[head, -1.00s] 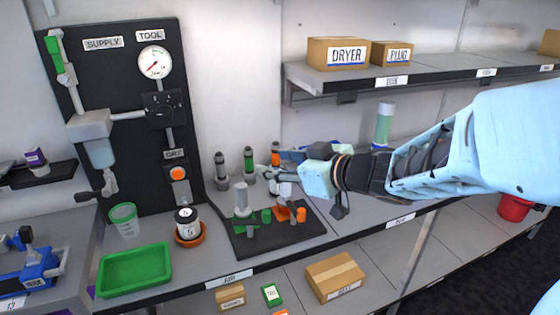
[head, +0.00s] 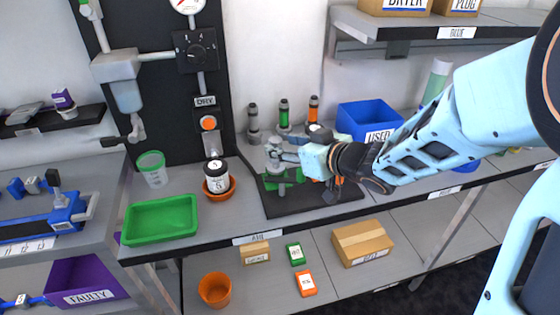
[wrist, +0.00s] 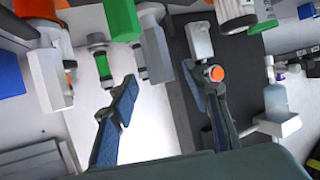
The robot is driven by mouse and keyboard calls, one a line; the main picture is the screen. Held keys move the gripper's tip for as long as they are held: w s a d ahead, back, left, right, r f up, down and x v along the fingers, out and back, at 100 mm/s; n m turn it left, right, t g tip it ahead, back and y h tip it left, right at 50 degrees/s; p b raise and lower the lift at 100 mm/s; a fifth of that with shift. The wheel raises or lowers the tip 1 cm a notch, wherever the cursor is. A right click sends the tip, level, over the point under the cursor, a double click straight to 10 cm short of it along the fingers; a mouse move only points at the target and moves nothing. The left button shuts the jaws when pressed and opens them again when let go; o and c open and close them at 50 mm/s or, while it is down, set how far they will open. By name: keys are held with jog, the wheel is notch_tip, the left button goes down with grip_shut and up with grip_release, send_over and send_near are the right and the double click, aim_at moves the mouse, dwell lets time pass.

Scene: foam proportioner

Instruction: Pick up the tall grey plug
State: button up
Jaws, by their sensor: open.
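The tall grey plug (head: 273,155) stands upright on the dark mat (head: 310,203), beside green and orange pieces. My gripper (head: 284,149) is open and reaches in from the right at the height of the plug's upper part. In the wrist view the picture is turned over, and my open fingers (wrist: 163,80) spread either side of a grey block (wrist: 157,52) that looks like the plug. A green piece (wrist: 120,18) is beside it. Whether the fingers touch the plug I cannot tell.
Several dark bottles with coloured bands (head: 284,114) stand behind the mat. A blue bin (head: 368,118) is to the right. A black-lidded white jar (head: 216,174) in an orange dish and a green tray (head: 160,219) are to the left. The panel stands behind.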

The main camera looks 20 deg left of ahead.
aim_at(280, 145)
jog(key=x, duration=0.4)
jog(key=shift+f+b, duration=0.1)
jog(key=shift+b, duration=0.2)
grip_shut()
